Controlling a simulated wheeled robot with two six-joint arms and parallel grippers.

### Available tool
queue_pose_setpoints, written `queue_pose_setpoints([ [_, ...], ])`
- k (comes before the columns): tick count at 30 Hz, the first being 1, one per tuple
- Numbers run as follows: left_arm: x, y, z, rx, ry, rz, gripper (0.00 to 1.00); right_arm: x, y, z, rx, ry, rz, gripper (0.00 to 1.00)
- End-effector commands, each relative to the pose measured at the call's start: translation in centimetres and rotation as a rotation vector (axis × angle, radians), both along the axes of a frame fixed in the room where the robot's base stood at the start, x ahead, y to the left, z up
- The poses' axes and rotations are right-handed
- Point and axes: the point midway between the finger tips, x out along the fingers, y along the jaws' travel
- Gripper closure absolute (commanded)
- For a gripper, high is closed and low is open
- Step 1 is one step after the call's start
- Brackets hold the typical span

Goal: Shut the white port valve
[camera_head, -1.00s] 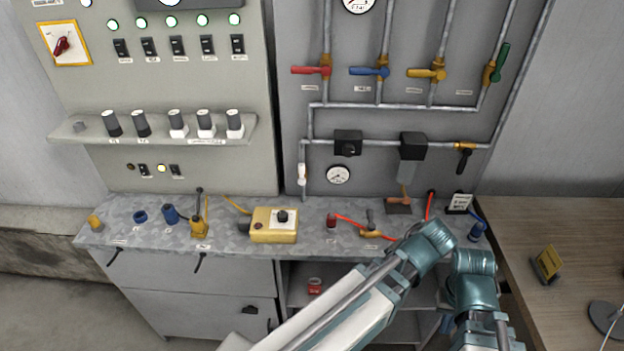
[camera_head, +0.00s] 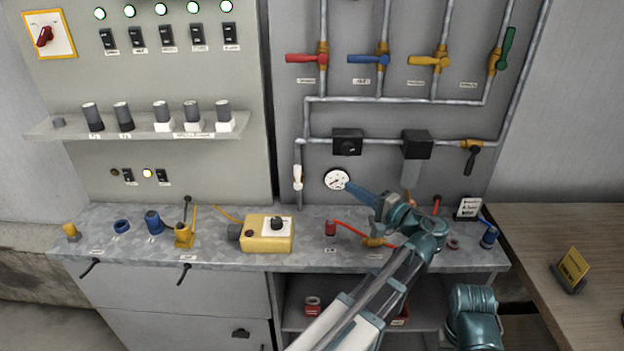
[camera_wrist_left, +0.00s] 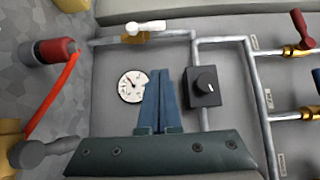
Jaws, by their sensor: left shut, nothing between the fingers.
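The white port valve (camera_head: 298,178) is on the short vertical pipe at the lower left of the grey pipe panel. Its white handle lies along the pipe in the head view. It also shows at the top of the left wrist view (camera_wrist_left: 146,27). My left gripper (camera_head: 347,186) is shut and empty, its blue fingers pointing at the panel, to the right of the valve and apart from it. In the left wrist view the shut fingertips (camera_wrist_left: 159,72) appear beside the round gauge (camera_wrist_left: 131,86).
A black knob box (camera_head: 347,142) sits on the pipe above the gauge. Red (camera_head: 307,58), blue (camera_head: 368,59) and yellow (camera_head: 428,61) valves are higher up. A yellow control box (camera_head: 266,234) and a red fitting (camera_head: 330,228) with a red hose stand on the bench below.

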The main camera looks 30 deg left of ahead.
Motion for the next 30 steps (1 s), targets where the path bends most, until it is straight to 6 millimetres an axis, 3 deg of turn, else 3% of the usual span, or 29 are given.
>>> queue_pose_setpoints([
  [8, 0.0, 0.0, 0.0, -0.001, 0.0, 0.0, 1.0, 0.0, 0.0, 0.0, 0.0, 0.0, 0.0, 1.0],
  [13, 0.3, 1.1, 0.0, -0.001, 0.0, 0.001, 1.0, 0.0, 0.0, 0.0, 0.0, 0.0, 0.0, 1.0],
  [27, 2.5, 9.9, 0.0, -0.002, 0.0, 0.003, 1.0, 0.0, 0.0, 0.0, 0.0, 0.0, 0.0, 1.0],
  [30, 1.4, 11.1, 0.0, -0.002, 0.0, 0.001, 1.0, 0.0, 0.0, 0.0, 0.0, 0.0, 0.0, 1.0],
])
